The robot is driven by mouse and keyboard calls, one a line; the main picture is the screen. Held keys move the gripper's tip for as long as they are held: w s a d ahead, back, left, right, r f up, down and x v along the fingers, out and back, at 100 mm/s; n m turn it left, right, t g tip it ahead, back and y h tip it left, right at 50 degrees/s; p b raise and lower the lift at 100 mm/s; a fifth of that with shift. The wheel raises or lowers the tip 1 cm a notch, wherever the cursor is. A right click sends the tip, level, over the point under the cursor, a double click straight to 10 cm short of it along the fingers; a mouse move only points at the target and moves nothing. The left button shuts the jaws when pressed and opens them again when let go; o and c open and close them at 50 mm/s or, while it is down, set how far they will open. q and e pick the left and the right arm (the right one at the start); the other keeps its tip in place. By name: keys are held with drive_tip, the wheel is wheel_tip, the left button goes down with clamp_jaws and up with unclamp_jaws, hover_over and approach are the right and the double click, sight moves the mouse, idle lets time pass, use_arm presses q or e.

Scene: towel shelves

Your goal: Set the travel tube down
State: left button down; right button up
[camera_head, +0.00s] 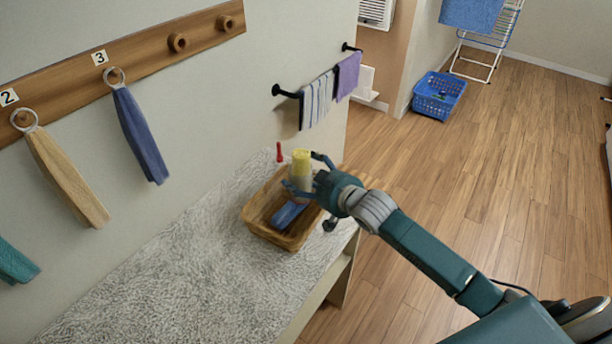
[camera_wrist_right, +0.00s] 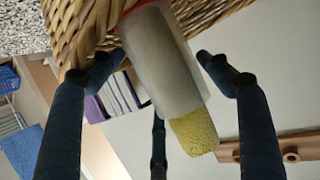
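The travel tube (camera_head: 301,168) looks like a pale, see-through cylinder with a yellow upper part. It stands roughly upright at the woven basket (camera_head: 256,230), and its lower end is hard to see. In the right wrist view the tube (camera_wrist_right: 165,60) is tilted, with its yellow end low and a red edge at the top. My right gripper (camera_head: 306,174) is around the tube. Its fingertips (camera_wrist_right: 160,68) lie on both sides, with a narrow gap showing on each side, so it looks open. My left gripper is not in view.
A blue rolled cloth (camera_head: 289,214) lies in the basket. A thin red object (camera_head: 279,152) stands behind it. The grey carpeted shelf top (camera_head: 170,270) is clear at left. Towels hang from wall pegs and a black rail (camera_head: 288,94). A blue crate (camera_head: 438,96) is on the floor.

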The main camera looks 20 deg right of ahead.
drive_tip(key=shift+f, duration=0.15)
drive_tip(key=shift+r, duration=0.35)
drive_tip(key=shift+s+d+r, duration=0.15)
drive_tip(key=shift+s+r, duration=0.1)
drive_tip(key=b+v, duration=0.1)
drive_tip(key=v, duration=1)
drive_tip(key=shift+s+r+b, duration=0.25)
drive_tip(key=shift+b, duration=0.05)
